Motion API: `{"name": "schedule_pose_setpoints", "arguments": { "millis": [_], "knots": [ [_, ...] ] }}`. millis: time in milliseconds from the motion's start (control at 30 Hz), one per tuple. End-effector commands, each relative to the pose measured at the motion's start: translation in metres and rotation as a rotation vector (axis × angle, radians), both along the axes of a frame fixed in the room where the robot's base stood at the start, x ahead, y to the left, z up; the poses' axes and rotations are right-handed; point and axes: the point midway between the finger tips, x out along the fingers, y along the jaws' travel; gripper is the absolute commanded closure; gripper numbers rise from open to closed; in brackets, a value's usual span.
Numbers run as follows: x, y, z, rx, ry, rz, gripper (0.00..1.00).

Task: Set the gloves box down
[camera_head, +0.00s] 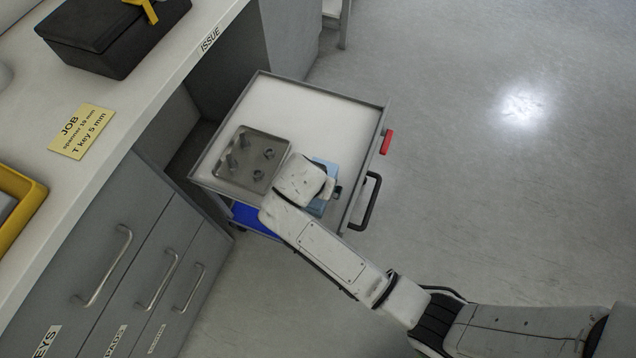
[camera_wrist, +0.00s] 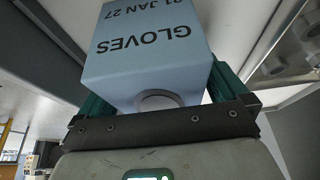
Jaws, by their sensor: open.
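The gloves box (camera_head: 332,170) is light blue and sits at the front right of the cart's top tray (camera_head: 300,105), beside the grey metal plate. My arm's end hides much of it in the head view. In the wrist view the box (camera_wrist: 150,50) fills the space ahead of my palm, with "GLOVES" and a date in dark print upside down. A round pale opening shows at its near face. My gripper (camera_wrist: 160,90) is open, with a green finger on each side of the box. I cannot tell if either finger touches it.
A grey plate with several pegs or holes (camera_head: 250,160) lies on the tray to the left of the box. The cart has a black handle (camera_head: 367,203) and a red tab (camera_head: 386,142). A counter (camera_head: 130,90) with drawers stands left. Open floor lies right.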

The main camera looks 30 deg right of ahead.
Motion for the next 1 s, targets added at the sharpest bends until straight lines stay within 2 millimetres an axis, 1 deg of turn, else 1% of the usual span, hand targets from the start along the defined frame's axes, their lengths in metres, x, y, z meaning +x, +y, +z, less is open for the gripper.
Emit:
{"name": "schedule_pose_setpoints", "arguments": {
  "millis": [33, 300, 400, 500, 700, 933, 1000],
  "knots": [
    [-0.001, 0.003, 0.010, 0.001, -0.003, 0.001, 0.00],
    [-0.014, 0.020, 0.062, 0.001, -0.003, 0.001, 0.00],
    [-0.018, 0.026, 0.078, 0.002, -0.002, 0.001, 0.00],
    [-0.021, 0.030, 0.090, 0.002, -0.002, 0.001, 0.00],
    [-0.024, 0.034, 0.102, 0.001, -0.001, 0.000, 0.00],
    [-0.025, 0.034, 0.102, 0.000, 0.002, 0.001, 0.00],
    [-0.029, 0.030, 0.100, 0.002, 0.013, 0.015, 0.00]
  ]
}}
